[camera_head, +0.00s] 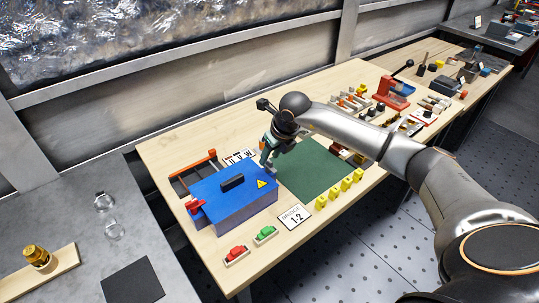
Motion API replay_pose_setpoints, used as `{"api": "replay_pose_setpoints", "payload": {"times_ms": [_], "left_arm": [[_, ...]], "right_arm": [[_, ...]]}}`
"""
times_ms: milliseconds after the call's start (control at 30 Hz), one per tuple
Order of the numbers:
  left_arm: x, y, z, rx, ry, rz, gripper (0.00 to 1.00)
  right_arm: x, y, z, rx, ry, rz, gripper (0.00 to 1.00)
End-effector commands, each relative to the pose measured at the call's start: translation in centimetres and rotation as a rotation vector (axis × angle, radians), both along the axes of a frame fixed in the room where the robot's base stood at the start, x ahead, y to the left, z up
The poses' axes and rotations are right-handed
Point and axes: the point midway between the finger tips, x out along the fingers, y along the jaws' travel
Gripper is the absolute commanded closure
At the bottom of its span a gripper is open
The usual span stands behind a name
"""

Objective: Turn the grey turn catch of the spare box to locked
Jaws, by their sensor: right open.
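A blue box (222,200) with a black handle and a yellow warning triangle on its lid stands on the wooden bench; it seems to be the spare box. A red part (195,206) sits at its left end. My right gripper (268,163) reaches down at the box's right back corner, open. The grey turn catch cannot be made out clearly; the gripper covers that corner. Whether the fingers touch anything there is too small to tell. My left gripper is not in view.
A green mat (315,172) lies right of the box. Yellow pieces (340,189), a sign card (293,217) and green (265,235) and red (236,255) parts line the front edge. A red press-like tool (393,92) stands farther back. The mat's middle is clear.

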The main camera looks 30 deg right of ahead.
Motion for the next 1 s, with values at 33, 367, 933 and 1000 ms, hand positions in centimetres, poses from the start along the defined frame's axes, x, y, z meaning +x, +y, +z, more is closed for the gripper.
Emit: {"api": "replay_pose_setpoints", "payload": {"times_ms": [33,367,933,1000], "left_arm": [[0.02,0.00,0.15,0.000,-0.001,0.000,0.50],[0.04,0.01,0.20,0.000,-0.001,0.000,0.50],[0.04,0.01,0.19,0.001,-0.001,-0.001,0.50],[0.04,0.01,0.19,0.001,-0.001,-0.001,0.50]], "right_arm": [[0.16,0.01,-0.47,-0.001,0.002,-0.001,0.56],[0.48,0.04,-1.29,-0.001,0.000,0.001,0.56],[0.47,0.03,-1.22,-0.001,0.000,0.000,1.00],[0.47,0.03,-1.22,-0.001,0.000,0.000,1.00]]}}
